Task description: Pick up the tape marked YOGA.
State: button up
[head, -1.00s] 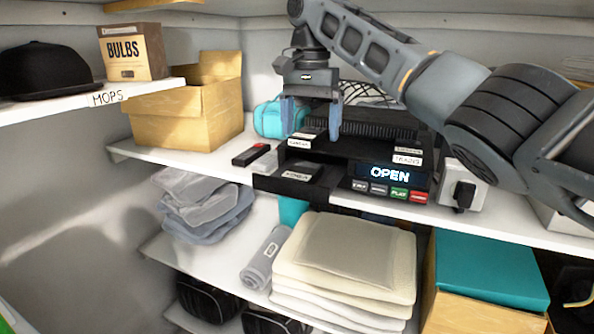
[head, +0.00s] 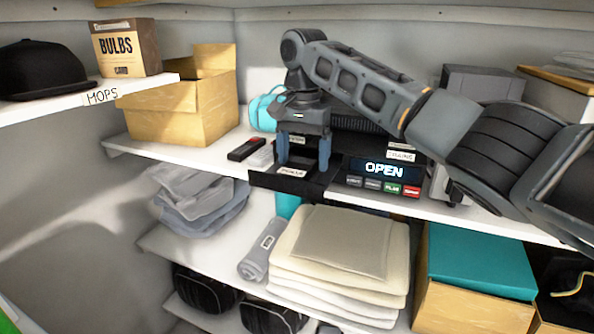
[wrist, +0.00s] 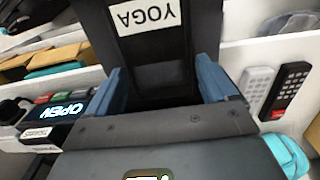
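The tape marked YOGA (wrist: 150,42) is a black cassette with a white label, and it fills the upper middle of the wrist view. In the head view the tape (head: 292,171) lies on the open tray of a black player (head: 340,172) whose display reads OPEN. My gripper (head: 303,160) is open over the tray, with its blue fingers pointing down. In the wrist view my gripper (wrist: 163,85) has its fingers apart, one on each side of the tape's near end. I cannot tell whether they touch it.
A dark remote (head: 247,149) and a pale remote (wrist: 257,82) lie beside the player. A teal bag (head: 264,112) and an open cardboard box (head: 180,112) stand to the left. Folded towels (head: 345,245) fill the shelf below. Other labelled tapes sit on the player.

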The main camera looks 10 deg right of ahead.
jog(key=c, duration=1)
jog(key=shift+r, duration=0.1)
